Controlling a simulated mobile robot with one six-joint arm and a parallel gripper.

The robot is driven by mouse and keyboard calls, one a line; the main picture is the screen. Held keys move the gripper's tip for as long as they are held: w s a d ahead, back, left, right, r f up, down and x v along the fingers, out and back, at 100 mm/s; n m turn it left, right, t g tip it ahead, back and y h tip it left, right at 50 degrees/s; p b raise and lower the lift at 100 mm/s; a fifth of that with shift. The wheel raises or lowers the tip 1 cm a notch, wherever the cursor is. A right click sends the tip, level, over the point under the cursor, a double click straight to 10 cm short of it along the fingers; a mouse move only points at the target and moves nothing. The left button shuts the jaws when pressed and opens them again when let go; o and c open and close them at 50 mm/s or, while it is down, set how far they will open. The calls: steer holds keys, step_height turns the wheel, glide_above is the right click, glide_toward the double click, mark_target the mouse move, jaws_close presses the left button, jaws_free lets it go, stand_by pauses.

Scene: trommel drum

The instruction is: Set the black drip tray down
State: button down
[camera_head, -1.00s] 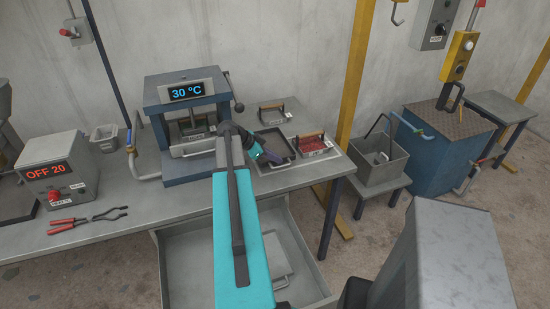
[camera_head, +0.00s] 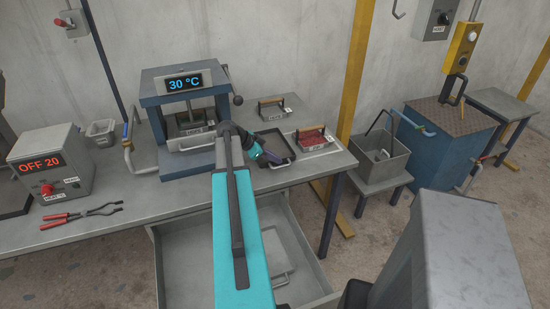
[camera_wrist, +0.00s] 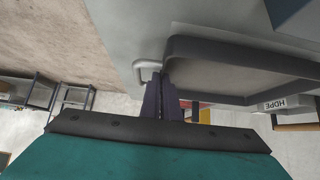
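The black drip tray (camera_head: 276,139) is a shallow dark pan on the right part of the bench, between the press and the red block mould. It looks level and flat at the bench top; I cannot tell if it touches fully. My gripper (camera_head: 280,160) is at the tray's near edge. In the wrist view, the purple fingers (camera_wrist: 165,90) are close together at a corner of the tray (camera_wrist: 230,47), with its rim between them. The fingertips are partly hidden by the rim.
The blue press (camera_head: 185,100) stands left of the tray. A mould plate (camera_head: 272,113) lies behind it and a red mould (camera_head: 311,138) to its right. The grey drawer (camera_head: 225,245) is open below. A grey bin (camera_head: 382,163) stands on a stool to the right.

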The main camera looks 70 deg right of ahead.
steer(key=shift+f, duration=0.5)
stand_by(0.5)
steer(key=c, duration=2.5)
jaws_free()
steer(key=o, duration=0.6)
steer(key=shift+c, duration=0.2)
steer(key=b+v, duration=0.2)
steer(key=v, duration=1.1)
steer(key=shift+w+r, duration=0.25)
steer(key=shift+w, duration=0.05)
steer(key=shift+s+a, duration=0.1)
steer(key=shift+a, duration=0.05)
